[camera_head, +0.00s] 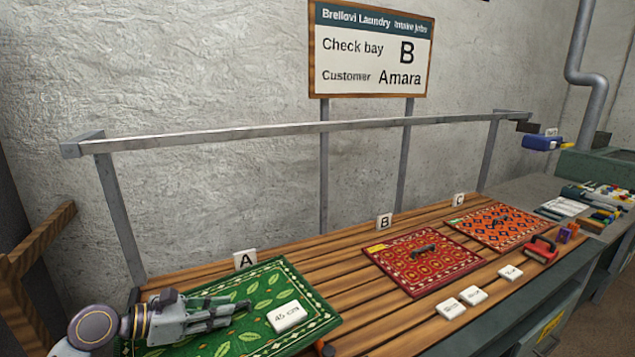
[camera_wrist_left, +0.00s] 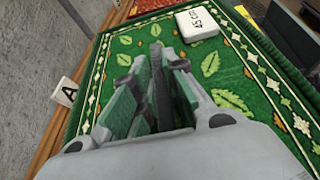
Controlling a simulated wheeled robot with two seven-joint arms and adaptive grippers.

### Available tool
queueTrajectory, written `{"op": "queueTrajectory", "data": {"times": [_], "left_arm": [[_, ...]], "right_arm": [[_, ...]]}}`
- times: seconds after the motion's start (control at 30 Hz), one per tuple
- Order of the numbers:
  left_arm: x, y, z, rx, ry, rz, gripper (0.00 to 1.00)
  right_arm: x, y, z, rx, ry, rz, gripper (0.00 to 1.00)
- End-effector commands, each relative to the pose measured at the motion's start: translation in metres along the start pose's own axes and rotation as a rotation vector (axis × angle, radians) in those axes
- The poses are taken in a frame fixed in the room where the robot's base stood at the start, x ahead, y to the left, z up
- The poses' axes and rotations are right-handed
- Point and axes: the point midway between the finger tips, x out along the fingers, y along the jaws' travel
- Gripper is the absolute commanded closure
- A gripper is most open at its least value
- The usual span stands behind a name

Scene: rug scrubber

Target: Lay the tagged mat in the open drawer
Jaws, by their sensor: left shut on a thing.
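A green leaf-patterned mat (camera_head: 262,291) lies on the slatted bench at sign A, with a white "45 cm" block on it. My left gripper (camera_head: 238,308) is low over this mat, shut on what looks like its dark handle; the left wrist view shows this dark bar (camera_wrist_left: 157,85) between the fingers. A red mat (camera_head: 424,268) with a yellow tag (camera_head: 377,249) and a dark handle lies at sign B. An orange mat (camera_head: 500,226) with a small green tag lies at sign C. I cannot make out an open drawer. My right gripper is not in view.
A wall board (camera_head: 372,47) reads "Check bay B, Customer Amara". A metal rail (camera_head: 300,129) runs behind the bench. White blocks (camera_head: 474,295) and a red-handled brush (camera_head: 541,250) lie along the front edge. A cluttered counter (camera_head: 530,187) stands at right.

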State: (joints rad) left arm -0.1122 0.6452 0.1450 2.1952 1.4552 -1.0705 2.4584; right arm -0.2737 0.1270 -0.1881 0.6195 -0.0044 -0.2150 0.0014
Motion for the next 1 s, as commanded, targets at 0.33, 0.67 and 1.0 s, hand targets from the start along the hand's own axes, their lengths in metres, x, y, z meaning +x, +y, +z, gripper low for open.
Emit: {"op": "queueTrajectory", "data": {"times": [0.33, 0.67, 1.0], "left_arm": [[0.005, -0.016, -0.040, -0.004, -0.002, 0.009, 1.00], [0.006, -0.021, -0.050, -0.002, -0.003, 0.010, 1.00], [0.006, -0.020, -0.049, -0.001, -0.003, 0.010, 1.00]], "right_arm": [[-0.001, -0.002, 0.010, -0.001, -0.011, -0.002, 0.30], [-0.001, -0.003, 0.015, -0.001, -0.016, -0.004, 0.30], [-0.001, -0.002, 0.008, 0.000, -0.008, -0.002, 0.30]]}}
